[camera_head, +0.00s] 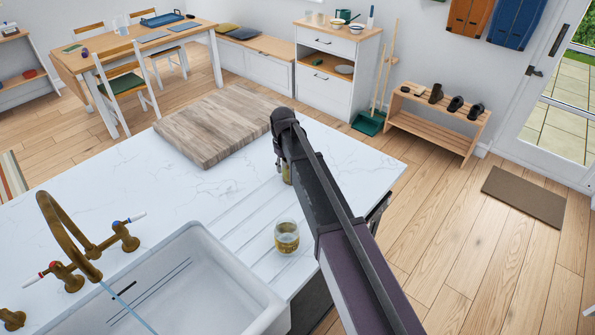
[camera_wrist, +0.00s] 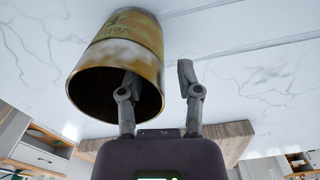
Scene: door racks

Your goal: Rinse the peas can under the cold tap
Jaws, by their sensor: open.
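A yellow-gold can (camera_wrist: 118,42) with worn lettering fills the upper left of the wrist view, its dark open end facing the camera. Its label is not readable as peas. In the head view the can (camera_head: 287,174) stands on the worktop, mostly hidden by my gripper (camera_head: 279,150). My gripper (camera_wrist: 160,82) is open. Its left finger overlaps the can's opening; its right finger is outside the can. I cannot tell whether they touch it. The blue-marked cold tap (camera_head: 125,236) is beside the brass spout (camera_head: 58,210). A thin pale streak like running water falls from the spout.
A glass jar (camera_head: 287,238) with a label stands on the worktop (camera_head: 215,195) close to my arm. The white sink (camera_head: 235,272) is at the lower left, with the red-marked tap (camera_head: 66,276) beside it. A wooden board (camera_head: 222,125) lies beyond.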

